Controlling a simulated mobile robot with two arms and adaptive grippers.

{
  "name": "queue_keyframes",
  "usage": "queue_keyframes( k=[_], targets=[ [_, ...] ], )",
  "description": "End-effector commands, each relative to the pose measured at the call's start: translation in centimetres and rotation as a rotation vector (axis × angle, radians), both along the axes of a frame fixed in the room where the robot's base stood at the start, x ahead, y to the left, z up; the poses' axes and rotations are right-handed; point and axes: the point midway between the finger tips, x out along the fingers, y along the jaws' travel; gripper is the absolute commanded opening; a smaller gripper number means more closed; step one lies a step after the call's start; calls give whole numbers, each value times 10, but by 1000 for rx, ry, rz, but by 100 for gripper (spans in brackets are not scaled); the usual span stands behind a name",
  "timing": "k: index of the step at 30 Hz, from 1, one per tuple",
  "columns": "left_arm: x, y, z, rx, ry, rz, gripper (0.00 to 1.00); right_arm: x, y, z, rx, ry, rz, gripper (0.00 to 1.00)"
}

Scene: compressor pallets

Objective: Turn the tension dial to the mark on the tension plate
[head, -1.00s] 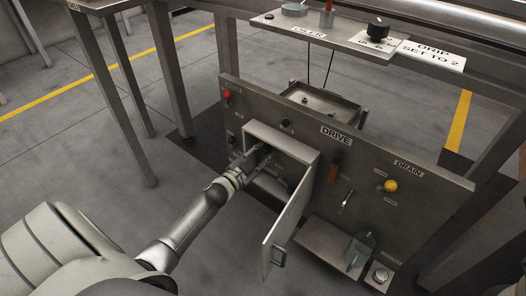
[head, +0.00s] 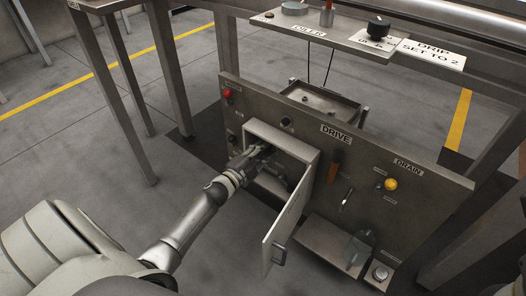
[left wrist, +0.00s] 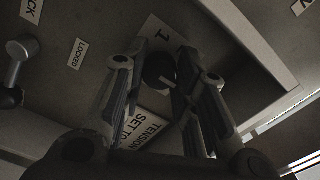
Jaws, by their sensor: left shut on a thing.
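The dark round tension dial (left wrist: 159,70) shows in the left wrist view between the fingers of my left gripper (left wrist: 162,82), which is shut on it. A light line shows on the dial's face. The white tension plate (left wrist: 140,127) reads "TENSION SET TO" and is partly covered by a finger. A white label with a "1" (left wrist: 168,35) lies beyond the dial. In the head view my left gripper (head: 264,158) reaches into the open metal box (head: 282,138) on the panel. The dial is hidden there. My right gripper is not in view.
The box door (head: 290,230) hangs open to the right of my left arm. A dark lever (left wrist: 14,65) and "LOCKED" label (left wrist: 76,54) are near the gripper.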

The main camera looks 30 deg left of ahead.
Motion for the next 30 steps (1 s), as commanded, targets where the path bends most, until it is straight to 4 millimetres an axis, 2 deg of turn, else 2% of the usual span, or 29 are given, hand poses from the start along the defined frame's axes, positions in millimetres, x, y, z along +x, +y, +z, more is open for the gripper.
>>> queue_keyframes(
  k=[12, 13, 17, 26, 30],
  targets=[
    [0, -1, -1, 3, 0, -2, 3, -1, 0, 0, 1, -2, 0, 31],
    [0, -1, -1, 3, 0, -2, 31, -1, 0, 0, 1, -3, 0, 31],
    [0, -1, -1, 3, 0, -2, 47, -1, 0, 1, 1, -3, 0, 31],
    [0, 0, 0, 3, 0, 0, 49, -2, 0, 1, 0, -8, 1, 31],
    [-7, 0, -1, 4, 2, -1, 49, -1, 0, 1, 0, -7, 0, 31]
  ],
)
